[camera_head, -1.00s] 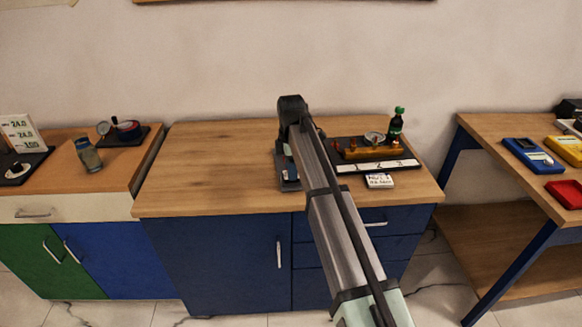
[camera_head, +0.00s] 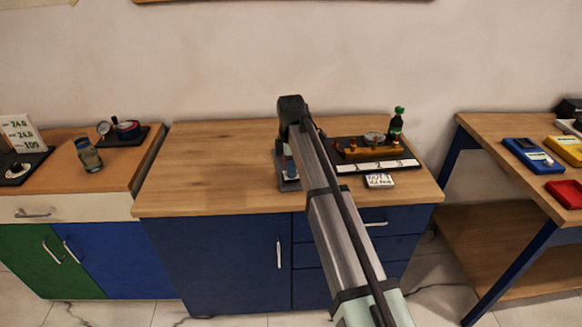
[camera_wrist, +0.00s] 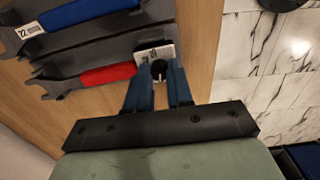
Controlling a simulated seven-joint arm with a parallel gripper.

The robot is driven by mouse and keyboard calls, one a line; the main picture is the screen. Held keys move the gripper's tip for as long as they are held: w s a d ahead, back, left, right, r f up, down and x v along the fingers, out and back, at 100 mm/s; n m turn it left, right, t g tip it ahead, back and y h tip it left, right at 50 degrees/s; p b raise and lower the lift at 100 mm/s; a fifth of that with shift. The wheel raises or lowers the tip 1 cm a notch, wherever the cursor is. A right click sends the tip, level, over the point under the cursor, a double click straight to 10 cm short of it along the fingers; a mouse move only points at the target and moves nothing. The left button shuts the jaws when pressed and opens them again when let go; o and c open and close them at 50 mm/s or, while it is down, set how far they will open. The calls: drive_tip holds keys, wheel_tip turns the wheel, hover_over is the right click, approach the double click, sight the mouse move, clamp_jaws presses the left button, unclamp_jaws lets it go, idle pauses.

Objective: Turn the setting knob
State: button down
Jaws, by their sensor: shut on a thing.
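I cannot read the knob's setting. In the head view, my arm reaches over the middle bench and hides the knob and most of the gripper.
Beside the knob lie a blue-handled wrench (camera_wrist: 85,12) and a red-handled wrench (camera_wrist: 105,75). The bench's left part is clear.

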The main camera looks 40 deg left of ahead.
drive_tip(key=m, duration=1.1)
drive_tip(key=shift+m, duration=0.4)
drive_tip(key=m, duration=1.1)
drive_tip(key=shift+m, duration=0.4)
drive_tip(key=c, duration=1)
unclamp_jaws()
